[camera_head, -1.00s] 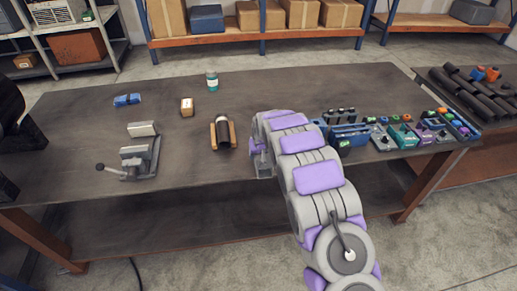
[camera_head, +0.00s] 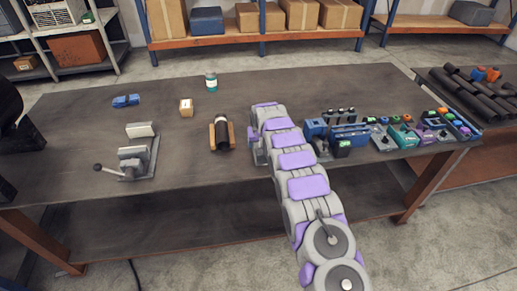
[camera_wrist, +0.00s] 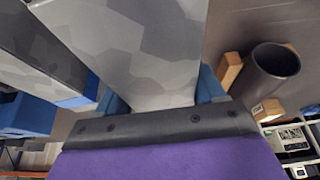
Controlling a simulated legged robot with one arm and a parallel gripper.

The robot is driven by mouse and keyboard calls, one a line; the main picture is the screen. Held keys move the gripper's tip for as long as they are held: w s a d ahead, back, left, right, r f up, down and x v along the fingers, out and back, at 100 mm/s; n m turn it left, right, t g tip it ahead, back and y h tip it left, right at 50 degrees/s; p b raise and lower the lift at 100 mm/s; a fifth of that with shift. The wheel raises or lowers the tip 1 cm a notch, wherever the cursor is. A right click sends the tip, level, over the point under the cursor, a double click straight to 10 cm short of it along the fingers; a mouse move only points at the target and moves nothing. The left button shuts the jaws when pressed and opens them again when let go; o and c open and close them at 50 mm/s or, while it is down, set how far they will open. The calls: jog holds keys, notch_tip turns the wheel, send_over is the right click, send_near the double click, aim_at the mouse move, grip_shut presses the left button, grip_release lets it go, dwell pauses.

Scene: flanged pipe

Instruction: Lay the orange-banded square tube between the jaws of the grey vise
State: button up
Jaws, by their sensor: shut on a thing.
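The grey vise (camera_head: 137,157) stands on the left part of the bench. Its jaws are apart with a gap between them, and its handle points left. My gripper (camera_head: 259,152) is over the bench's middle, right of the vise and mostly hidden by my arm. In the wrist view my gripper (camera_wrist: 160,104) is shut on a broad, mottled grey metal piece (camera_wrist: 155,50), which I take to be the square tube. Its orange band is not visible in either view.
A black pipe (camera_head: 222,133) rests between wooden blocks, between vise and gripper. A small box (camera_head: 186,107), a blue object (camera_head: 126,101) and a teal-labelled container (camera_head: 211,82) stand behind. A blue rack (camera_head: 348,132) and several small parts crowd the right. The bench's left front is clear.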

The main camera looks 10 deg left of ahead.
jog(key=shift+w+r, duration=0.1)
jog(key=shift+w, duration=0.05)
notch_tip(320, 180, down, 4)
jog(key=shift+r+b, duration=0.2)
jog(key=shift+b, duration=0.35)
jog(key=shift+r, duration=0.1)
jog(key=o, duration=1.6)
jog(key=p+v, duration=0.1)
jog(key=v, duration=0.9)
jog(key=shift+r+p, duration=0.2)
jog(key=shift+p, duration=0.2)
jog(key=shift+s+d+r, duration=0.15)
jog(key=shift+s+r, duration=0.25)
jog(key=shift+r, duration=0.2)
